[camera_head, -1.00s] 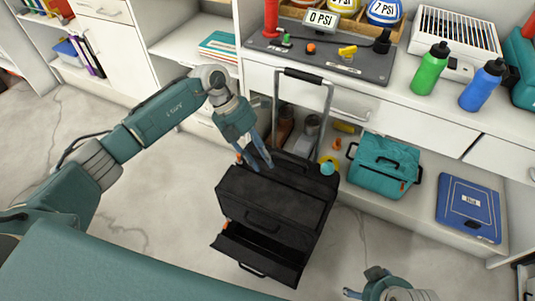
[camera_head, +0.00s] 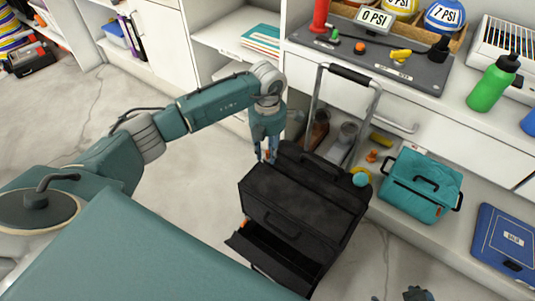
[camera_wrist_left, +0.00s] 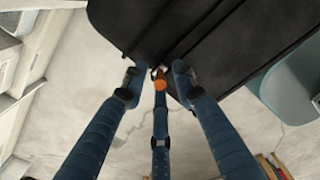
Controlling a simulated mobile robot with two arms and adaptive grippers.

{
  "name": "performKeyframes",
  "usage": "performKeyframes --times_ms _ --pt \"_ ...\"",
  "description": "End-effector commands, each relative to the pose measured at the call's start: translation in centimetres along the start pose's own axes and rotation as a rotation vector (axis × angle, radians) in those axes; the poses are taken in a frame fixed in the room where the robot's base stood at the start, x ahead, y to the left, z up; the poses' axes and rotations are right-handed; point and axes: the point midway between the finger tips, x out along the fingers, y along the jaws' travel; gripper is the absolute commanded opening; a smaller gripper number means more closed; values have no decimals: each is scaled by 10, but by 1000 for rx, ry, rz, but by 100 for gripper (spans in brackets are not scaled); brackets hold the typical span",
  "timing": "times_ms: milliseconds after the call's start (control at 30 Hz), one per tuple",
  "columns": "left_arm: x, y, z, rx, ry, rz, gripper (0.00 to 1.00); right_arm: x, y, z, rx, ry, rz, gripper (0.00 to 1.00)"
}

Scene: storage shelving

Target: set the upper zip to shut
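A black soft tool case (camera_head: 300,195) with a pull-out handle stands on the floor in the head view. Its lower front compartment (camera_head: 275,255) hangs open. My left gripper (camera_head: 265,155) points down at the case's upper left corner. In the left wrist view, an orange zip pull (camera_wrist_left: 160,85) lies at the edge of the black case (camera_wrist_left: 200,30). The left gripper's fingers (camera_wrist_left: 157,75) are spread around this pull, with one finger right behind it; no firm grip shows. A second orange pull (camera_head: 244,221) shows lower on the case's left side. My right gripper (camera_head: 405,295) is mostly cut off at the bottom edge.
A teal bag (camera_head: 420,190) and a blue case (camera_head: 503,240) sit on the low shelf to the right. A counter with a grey panel (camera_head: 370,50) and a green bottle (camera_head: 494,85) is behind.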

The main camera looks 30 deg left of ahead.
Motion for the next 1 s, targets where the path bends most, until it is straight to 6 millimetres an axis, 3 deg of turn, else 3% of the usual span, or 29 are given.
performKeyframes --times_ms 400,533,567,1000 --pt "6 0 0 1 0 0 28 1 -1 -10 -1 37 -2 70" --pt "6 0 0 0 0 0 2 1 -1 -10 -1 37 -2 70" --pt "6 0 0 0 0 0 0 1 -1 -10 -1 37 -1 70" --pt "5 -4 1 1 0 -1 0 -1 -1 -3 -1 7 -1 70"
